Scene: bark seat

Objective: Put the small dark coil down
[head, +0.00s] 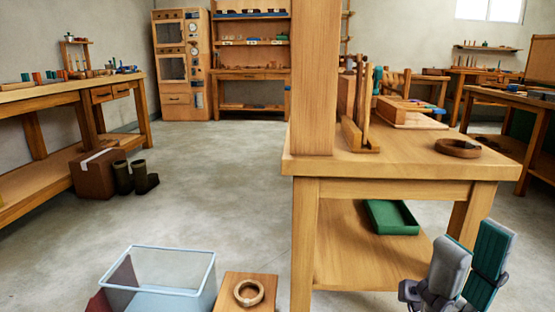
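A brown ring-shaped coil (458,148) lies flat on the near wooden bench (400,166), towards its right end. A lighter tan ring (248,292) lies on a low wooden block (268,279) at the bottom of the view. I cannot tell surely which one is the small dark coil of the task. My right gripper (428,294) is at the bottom right, low in front of the bench and apart from both rings. My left gripper is out of view.
A clear bin (207,277) stands left of the low block. A wooden post (314,80) rises from the bench's left end, and a green tray (392,217) sits on its lower shelf. A cardboard box (92,178) and dark boots (146,180) stand left. The middle floor is clear.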

